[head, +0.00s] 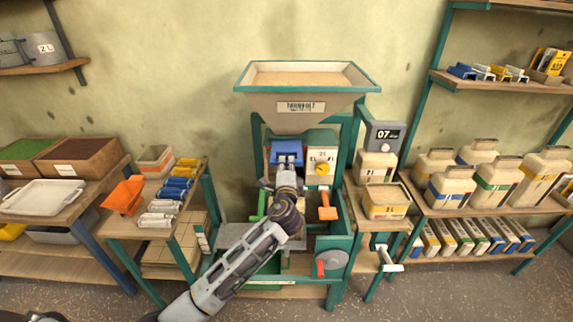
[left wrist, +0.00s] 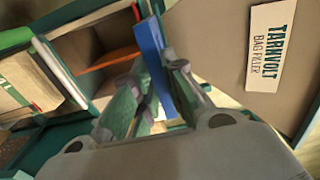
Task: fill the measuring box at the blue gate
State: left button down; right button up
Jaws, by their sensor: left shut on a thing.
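The blue gate (head: 286,149) is on the front of the bag filler, under its hopper (head: 290,100). My left gripper (head: 287,172) reaches up to the gate from below. In the left wrist view its two fingers (left wrist: 155,95) are closed on the blue gate's plate (left wrist: 152,55), one on each side. The hopper holds tan grain (head: 305,77). I cannot tell which thing is the measuring box; my arm hides much of the space below the gate. My right gripper is not in view.
A display (head: 385,136) reads 07. Side shelves hold an orange scoop (head: 124,196) and several cream containers (head: 500,186).

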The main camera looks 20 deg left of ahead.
pick_arm(q)
jog(key=c, duration=1.5)
grip_release()
jog(key=shift+o, duration=0.2)
jog(key=v, duration=1.2)
jog(key=shift+c, duration=0.3)
